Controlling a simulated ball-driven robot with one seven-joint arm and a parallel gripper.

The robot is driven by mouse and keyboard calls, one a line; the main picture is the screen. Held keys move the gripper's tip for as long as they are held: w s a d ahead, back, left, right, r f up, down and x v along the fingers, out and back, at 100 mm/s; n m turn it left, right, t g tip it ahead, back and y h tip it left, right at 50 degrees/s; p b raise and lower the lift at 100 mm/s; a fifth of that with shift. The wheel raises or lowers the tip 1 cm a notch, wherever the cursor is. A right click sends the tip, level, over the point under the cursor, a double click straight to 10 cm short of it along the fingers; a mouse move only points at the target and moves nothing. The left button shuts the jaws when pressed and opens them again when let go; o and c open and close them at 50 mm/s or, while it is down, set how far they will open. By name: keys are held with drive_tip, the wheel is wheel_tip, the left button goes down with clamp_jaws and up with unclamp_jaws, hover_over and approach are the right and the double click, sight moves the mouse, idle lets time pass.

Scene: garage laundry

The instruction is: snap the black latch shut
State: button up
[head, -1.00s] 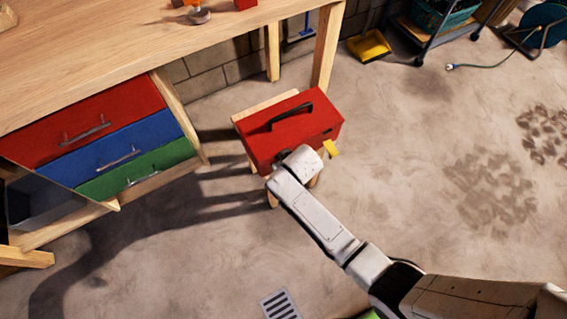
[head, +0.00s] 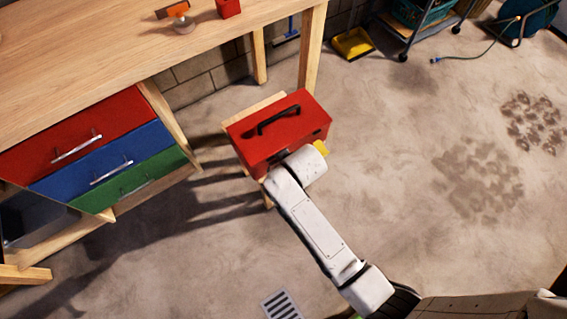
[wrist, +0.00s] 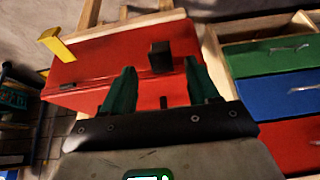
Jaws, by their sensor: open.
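The red toolbox (head: 270,150) sits closed on a small wooden stool, with a black carry handle (head: 279,119) on its lid. In the wrist view, the black latch (wrist: 160,57) is a dark block on the red toolbox face (wrist: 105,62); its exact angle is hard to tell. A yellow latch (wrist: 56,44) sticks out from the box at the left there, and its yellow shows beside my wrist in the head view (head: 321,148). My gripper (wrist: 162,75) is open, its green fingers on either side of the black latch, with nothing visibly gripped. My arm hides the fingers in the head view.
The wooden stool (head: 253,108) shows behind the box. A workbench (head: 120,55) stands left and behind, with red, blue and green drawers (head: 104,172) below. A yellow dustpan (head: 352,43) and a cart are farther back. The floor at right is open.

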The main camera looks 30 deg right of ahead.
drive_tip(key=shift+v, duration=1.35)
